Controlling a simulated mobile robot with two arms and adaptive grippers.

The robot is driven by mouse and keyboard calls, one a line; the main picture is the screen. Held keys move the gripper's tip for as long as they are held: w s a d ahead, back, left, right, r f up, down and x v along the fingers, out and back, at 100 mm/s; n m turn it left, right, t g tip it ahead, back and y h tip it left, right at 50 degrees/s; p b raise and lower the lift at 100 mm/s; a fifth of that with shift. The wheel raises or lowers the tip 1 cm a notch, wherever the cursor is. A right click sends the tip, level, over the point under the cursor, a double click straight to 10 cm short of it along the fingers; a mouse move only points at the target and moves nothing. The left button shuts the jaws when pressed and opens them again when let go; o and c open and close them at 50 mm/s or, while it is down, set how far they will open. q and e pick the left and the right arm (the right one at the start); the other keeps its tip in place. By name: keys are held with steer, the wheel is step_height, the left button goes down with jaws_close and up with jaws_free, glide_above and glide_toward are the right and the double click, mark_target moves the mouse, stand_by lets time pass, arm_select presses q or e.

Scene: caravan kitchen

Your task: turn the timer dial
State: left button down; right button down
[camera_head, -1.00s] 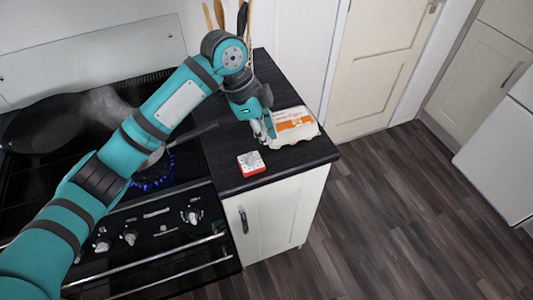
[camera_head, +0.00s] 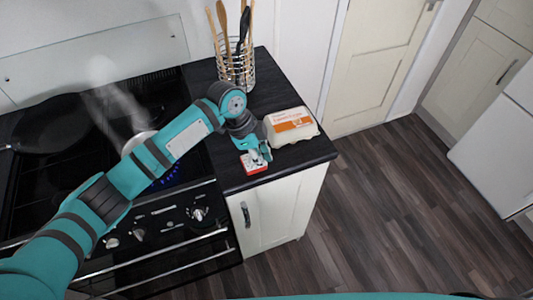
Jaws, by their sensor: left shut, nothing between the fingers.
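The timer (camera_head: 256,170) is a small red and white block on the dark worktop, near its front edge. Its dial is on the upper face and is largely hidden by my left gripper. My left gripper (camera_head: 260,157) is shut and empty, pointing down right at the top of the timer. I cannot tell whether the fingertips touch the dial. My right gripper is not in view; only a thin teal strip shows at the bottom edge.
An egg carton (camera_head: 291,127) stands close to the right of the gripper. A wire utensil holder (camera_head: 236,70) is at the back of the worktop (camera_head: 225,165). At left, the hob holds a steaming pan (camera_head: 140,143) over a blue flame and a dark frying pan (camera_head: 54,125).

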arm_select(q)
steer(key=shift+d, duration=0.1)
steer(key=shift+a+r+p, duration=0.1)
steer(key=shift+a+p, duration=0.35)
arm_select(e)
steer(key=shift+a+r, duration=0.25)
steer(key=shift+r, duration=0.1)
arm_select(q)
steer(key=shift+w, duration=0.15)
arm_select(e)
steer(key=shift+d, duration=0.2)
